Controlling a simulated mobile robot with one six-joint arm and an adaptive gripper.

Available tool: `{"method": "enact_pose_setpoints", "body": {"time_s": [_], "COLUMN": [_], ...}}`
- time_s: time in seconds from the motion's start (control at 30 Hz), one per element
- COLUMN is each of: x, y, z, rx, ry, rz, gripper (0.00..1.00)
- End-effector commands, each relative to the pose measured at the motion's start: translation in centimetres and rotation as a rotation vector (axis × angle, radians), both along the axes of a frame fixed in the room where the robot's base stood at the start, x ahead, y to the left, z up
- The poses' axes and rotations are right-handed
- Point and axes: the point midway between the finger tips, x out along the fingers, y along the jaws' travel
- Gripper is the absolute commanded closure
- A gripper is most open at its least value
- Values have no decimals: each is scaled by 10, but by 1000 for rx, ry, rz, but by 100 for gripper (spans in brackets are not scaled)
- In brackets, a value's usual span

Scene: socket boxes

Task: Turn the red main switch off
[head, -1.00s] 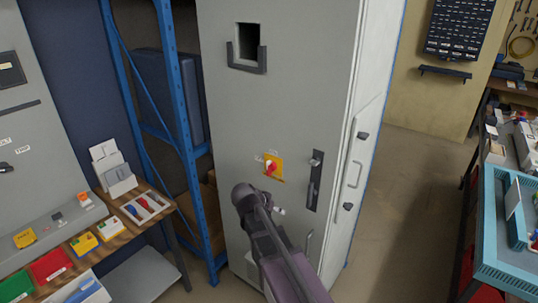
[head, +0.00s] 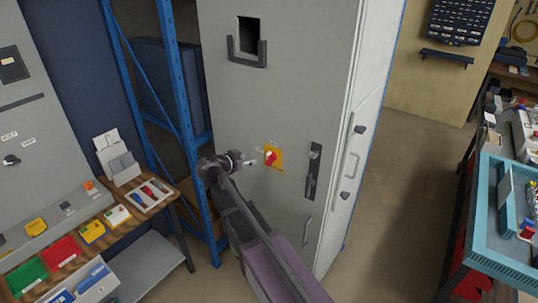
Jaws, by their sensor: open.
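The red main switch (head: 269,156) is a small red knob on a yellow plate (head: 275,162), mounted on the front of the tall grey cabinet (head: 265,105). Small labels sit around the plate, too small to read. My gripper (head: 252,161) is just left of the switch in the picture, pointing right toward it. A small gap shows between its tip and the yellow plate. Its jaws are open and look empty, though they are small in this view. The exact angle of the knob is hard to tell.
A black handle (head: 313,172) is on the cabinet front, right of the switch. A blue shelf frame (head: 180,90) stands close on the left. A wooden bench (head: 125,214) with coloured bins and boxes is at lower left. Open floor (head: 410,170) lies right of the cabinet.

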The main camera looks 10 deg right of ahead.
Motion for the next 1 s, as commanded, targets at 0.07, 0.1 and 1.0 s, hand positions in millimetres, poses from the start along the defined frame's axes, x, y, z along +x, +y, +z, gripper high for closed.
{"method": "enact_pose_setpoints", "body": {"time_s": [0.07,0.1,1.0], "x": [2,3,78], "y": [-2,-3,-81], "z": [-2,-2,-48], "rx": [0,0,1], "ry": [0,0,2], "rz": [0,-1,-3], "gripper": [47,47,47]}}
